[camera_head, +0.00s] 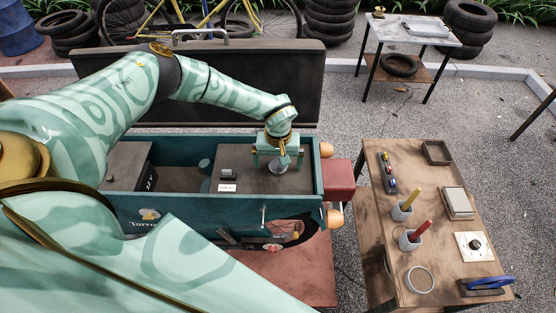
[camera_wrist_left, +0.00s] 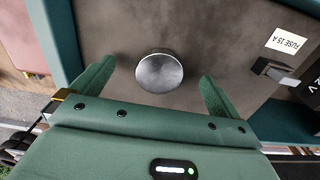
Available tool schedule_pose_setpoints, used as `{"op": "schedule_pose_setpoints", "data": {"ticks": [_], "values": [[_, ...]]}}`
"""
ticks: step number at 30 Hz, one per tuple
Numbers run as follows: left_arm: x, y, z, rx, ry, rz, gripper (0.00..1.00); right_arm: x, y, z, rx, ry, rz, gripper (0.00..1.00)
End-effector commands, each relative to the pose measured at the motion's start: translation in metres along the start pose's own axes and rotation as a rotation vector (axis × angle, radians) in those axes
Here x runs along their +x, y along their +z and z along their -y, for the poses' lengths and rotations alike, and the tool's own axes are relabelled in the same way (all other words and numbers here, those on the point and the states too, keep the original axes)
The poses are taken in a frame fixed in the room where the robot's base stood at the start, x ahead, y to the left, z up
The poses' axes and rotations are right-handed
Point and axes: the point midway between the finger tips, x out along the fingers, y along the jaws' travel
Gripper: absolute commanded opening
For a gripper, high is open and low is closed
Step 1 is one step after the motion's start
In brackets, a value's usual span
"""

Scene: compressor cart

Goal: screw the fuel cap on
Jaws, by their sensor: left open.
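The fuel cap (camera_head: 278,168) is a round silver disc on the brown top panel inside the teal cart (camera_head: 180,217). It also shows in the left wrist view (camera_wrist_left: 159,75), between the two green fingers. My left gripper (camera_head: 279,160) is directly above and around the cap, pointing down. Its fingers are open, with a visible gap on each side of the cap. Whatever lies under the cap is hidden, so I cannot tell how it is seated. My right gripper is not in view.
A small switch (camera_wrist_left: 275,71) with a "FUSE 15 A" label (camera_wrist_left: 286,42) is beside the cap on the panel. The cart's raised dark lid (camera_head: 285,85) stands behind. A wooden table (camera_head: 415,170) with cups, a tin and tools is at the right.

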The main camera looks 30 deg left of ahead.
Motion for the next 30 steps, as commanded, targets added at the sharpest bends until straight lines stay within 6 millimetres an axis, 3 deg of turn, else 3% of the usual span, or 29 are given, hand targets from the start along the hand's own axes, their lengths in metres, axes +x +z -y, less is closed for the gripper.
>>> {"op": "schedule_pose_setpoints", "data": {"ticks": [7,15,22,28,29,30], "values": [[-0.002,0.000,-0.001,-0.248,0.000,0.001,1.00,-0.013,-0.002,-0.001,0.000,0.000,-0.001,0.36],[0.000,0.000,-0.001,-0.283,0.000,0.000,1.00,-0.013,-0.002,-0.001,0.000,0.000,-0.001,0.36],[-0.002,0.000,-0.001,-0.529,0.000,0.001,1.00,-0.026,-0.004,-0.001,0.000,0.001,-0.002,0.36],[0.000,0.000,-0.001,-0.557,0.000,0.001,1.00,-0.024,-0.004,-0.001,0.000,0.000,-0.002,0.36],[0.000,0.000,-0.001,-0.556,0.000,0.001,0.97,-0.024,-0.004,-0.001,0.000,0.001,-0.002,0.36],[0.000,0.000,-0.001,-0.556,0.000,0.001,0.86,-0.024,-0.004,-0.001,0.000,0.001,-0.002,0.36]]}}
